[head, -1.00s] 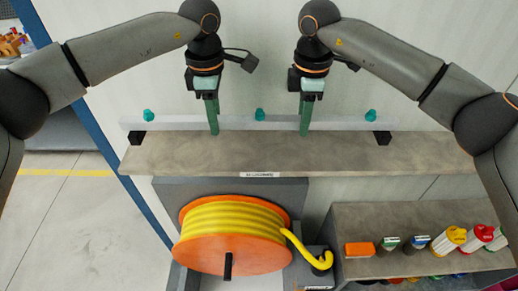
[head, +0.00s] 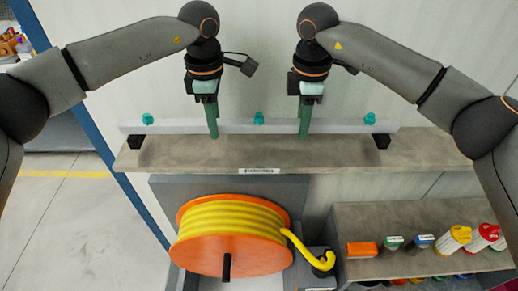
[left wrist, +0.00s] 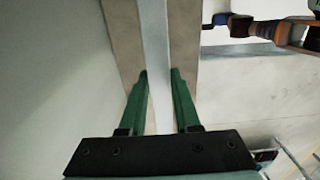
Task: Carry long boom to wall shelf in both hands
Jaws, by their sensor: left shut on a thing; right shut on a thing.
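The long boom (head: 345,127) is a thin pale grey bar with several teal nozzles on top and a black block near each end. It lies level over the back part of the grey-brown wall shelf (head: 200,157); I cannot tell whether its blocks touch the shelf. My left gripper (head: 213,133) is shut on it left of the middle nozzle. My right gripper (head: 303,133) is shut on it right of that nozzle. In the left wrist view the boom (left wrist: 155,45) runs between the green fingers of my left gripper (left wrist: 159,85).
An orange reel with yellow hose (head: 230,235) stands below the shelf. A lower shelf (head: 385,215) at the right holds an orange block and several capped bottles. A blue post (head: 100,130) edges the wall at the left, with open floor (head: 60,220) beyond.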

